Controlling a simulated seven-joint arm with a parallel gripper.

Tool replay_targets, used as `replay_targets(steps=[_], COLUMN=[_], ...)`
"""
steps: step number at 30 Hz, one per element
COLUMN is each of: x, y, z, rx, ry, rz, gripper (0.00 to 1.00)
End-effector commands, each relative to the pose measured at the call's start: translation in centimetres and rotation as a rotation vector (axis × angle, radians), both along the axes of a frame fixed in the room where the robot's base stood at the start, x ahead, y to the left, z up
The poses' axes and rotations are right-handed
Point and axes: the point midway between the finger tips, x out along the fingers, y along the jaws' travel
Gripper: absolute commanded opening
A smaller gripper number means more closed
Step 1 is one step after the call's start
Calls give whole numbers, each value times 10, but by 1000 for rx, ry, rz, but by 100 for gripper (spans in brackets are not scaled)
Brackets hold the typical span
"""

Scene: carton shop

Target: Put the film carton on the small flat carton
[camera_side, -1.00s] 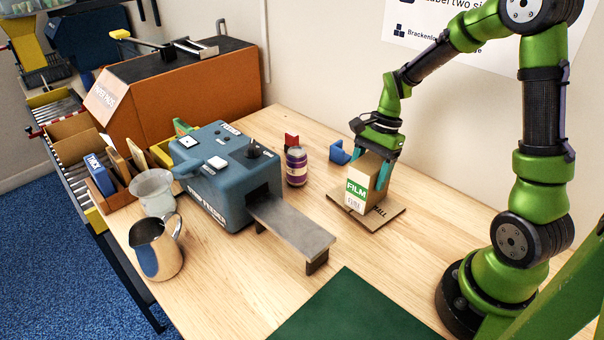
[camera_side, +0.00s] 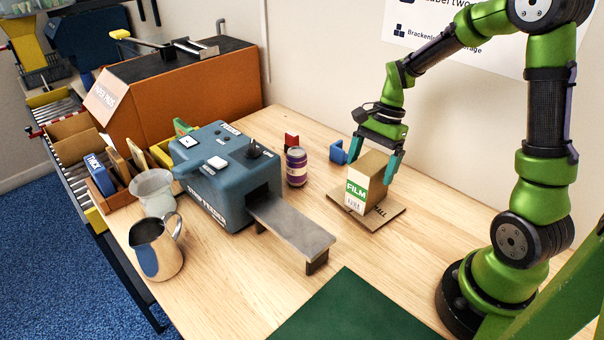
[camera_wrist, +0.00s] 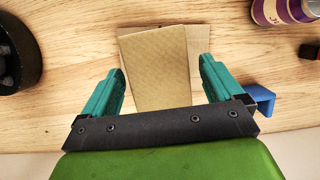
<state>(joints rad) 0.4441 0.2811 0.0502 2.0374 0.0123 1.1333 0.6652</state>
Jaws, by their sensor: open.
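The film carton (camera_side: 365,183), a brown box with a white and green FILM label, stands upright on the small flat carton (camera_side: 393,211). The flat carton lies on the table, and its edges stick out around the film carton's base. My gripper (camera_side: 374,162) is open, with its teal fingers apart at the top of the film carton. In the wrist view my gripper (camera_wrist: 162,85) has one finger on either side of the film carton (camera_wrist: 156,68), with a gap at the right finger. A corner of the flat carton (camera_wrist: 199,44) shows behind it.
A purple-labelled can (camera_side: 296,167), a red item (camera_side: 291,141) and a blue item (camera_side: 338,152) stand left of the cartons. A blue-grey machine (camera_side: 225,175) with a metal chute (camera_side: 292,227) is further left. A green mat (camera_side: 350,310) lies in front.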

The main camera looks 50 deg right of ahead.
Motion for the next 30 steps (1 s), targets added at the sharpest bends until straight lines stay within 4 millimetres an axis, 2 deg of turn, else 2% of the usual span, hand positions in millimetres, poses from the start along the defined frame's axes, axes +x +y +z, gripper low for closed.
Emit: replay_targets(steps=[3, 9, 15, 18, 20, 23, 27, 30], x=[1, 0, 0, -2, -4, -13, -37, -56], y=[-9, -21, -28, -25, -17, 7, 49, 75], z=[27, 67, 90, 97, 103, 118, 138, 146], rx=[-4, -3, -2, -9, -27, -82, -198, -285], ry=[-6, -5, -2, -17, -51, -158, -372, -525], rz=[-1, -1, 0, 22, 69, 213, 502, 702], gripper=[94, 94, 94, 94, 94, 94, 94, 94])
